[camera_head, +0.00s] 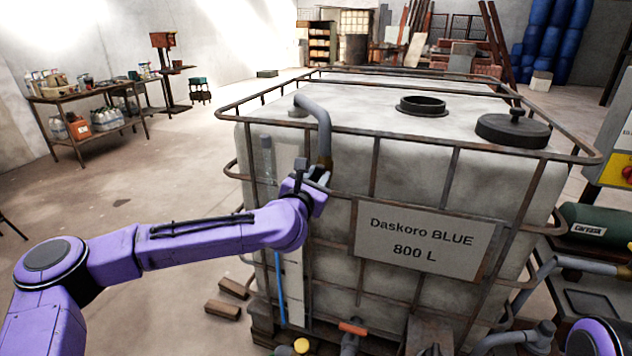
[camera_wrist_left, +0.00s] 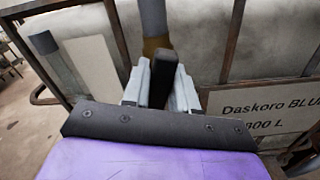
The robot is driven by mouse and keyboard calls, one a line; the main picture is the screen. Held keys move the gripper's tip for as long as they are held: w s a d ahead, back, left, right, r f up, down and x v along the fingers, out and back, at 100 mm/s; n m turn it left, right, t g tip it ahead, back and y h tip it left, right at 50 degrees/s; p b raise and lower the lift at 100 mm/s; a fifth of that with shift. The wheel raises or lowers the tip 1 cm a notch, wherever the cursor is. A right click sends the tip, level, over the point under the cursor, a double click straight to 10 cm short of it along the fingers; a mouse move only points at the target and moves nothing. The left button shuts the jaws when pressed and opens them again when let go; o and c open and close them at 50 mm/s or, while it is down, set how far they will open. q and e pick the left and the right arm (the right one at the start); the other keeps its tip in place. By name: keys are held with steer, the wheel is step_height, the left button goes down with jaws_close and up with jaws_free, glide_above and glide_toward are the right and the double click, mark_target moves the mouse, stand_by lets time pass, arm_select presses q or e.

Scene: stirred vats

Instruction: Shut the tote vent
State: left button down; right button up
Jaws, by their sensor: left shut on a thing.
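The white caged tote (camera_head: 448,182) carries a sign reading "Daskoro BLUE 800 L" (camera_head: 427,236). A bent grey vent pipe (camera_head: 318,112) rises at its near left top corner and ends downward in a brass-coloured fitting (camera_head: 326,162). My left gripper (camera_head: 316,179) is at the fitting, just outside the cage. In the left wrist view, its pale fingers (camera_wrist_left: 161,95) are shut on a black lever (camera_wrist_left: 160,75) just below the brass fitting (camera_wrist_left: 157,45). The lever's far end and the valve body are partly hidden. My right gripper is out of view.
Cage bars (camera_head: 448,163) surround the tote. A black lid (camera_head: 513,130) and an open round port (camera_head: 422,106) are on top. An orange-handled valve (camera_head: 352,328) is low in front. Wooden blocks (camera_head: 224,309) lie on the floor at left, which is otherwise mostly clear.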

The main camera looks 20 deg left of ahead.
arm_select(q)
steer(key=m, duration=0.3)
steer(key=shift+d+b, duration=0.1)
steer(key=shift+b, duration=0.25)
steer(key=m, duration=0.3)
steer(key=shift+d+f+m, duration=0.1)
steer(key=shift+m, duration=0.2)
steer(key=m, duration=0.4)
steer(key=shift+d+f, duration=0.1)
steer(key=shift+f+m, duration=0.15)
steer(key=shift+m, duration=1.65)
steer(key=shift+f+m, duration=0.1)
steer(key=shift+m, duration=0.2)
steer(key=c, duration=1)
jaws_free()
steer(key=shift+s, duration=0.1)
